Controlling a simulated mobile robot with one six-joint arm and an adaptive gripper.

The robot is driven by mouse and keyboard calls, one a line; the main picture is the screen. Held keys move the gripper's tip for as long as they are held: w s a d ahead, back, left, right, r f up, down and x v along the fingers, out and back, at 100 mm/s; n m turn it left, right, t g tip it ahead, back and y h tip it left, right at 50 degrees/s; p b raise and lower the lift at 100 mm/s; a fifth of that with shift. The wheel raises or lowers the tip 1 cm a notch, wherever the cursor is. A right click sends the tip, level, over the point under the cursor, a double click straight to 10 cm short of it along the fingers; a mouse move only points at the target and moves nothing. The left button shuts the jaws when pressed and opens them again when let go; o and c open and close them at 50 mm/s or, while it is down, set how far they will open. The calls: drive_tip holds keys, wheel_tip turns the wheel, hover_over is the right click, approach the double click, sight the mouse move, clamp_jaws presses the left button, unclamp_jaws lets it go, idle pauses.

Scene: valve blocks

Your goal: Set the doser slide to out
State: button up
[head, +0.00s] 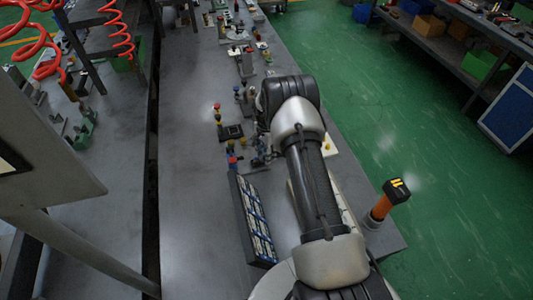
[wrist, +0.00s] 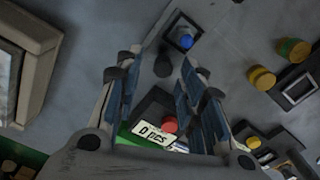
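My gripper (wrist: 161,66) is open in the wrist view, its two fingers reaching up the picture with a clear gap between them. A dark block with a red knob (wrist: 170,125) and a white label (wrist: 155,134), which seems to read "0 pcs", shows between the fingers, low in the picture. A blue knob (wrist: 186,41) on a small dark-framed block is beyond the fingertips. I cannot tell which of these parts is the doser slide or how it is set. In the head view my arm hides the gripper and the bench under it.
Yellow knobs (wrist: 262,78) are at the right of the wrist view. In the head view, a red-topped device (head: 216,107) and a black block (head: 231,132) stand left of my arm. The left bench strip is clear.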

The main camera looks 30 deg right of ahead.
wheel_tip(320, 180, up, 12)
idle(0.4)
drive_tip(key=shift+f, duration=0.2)
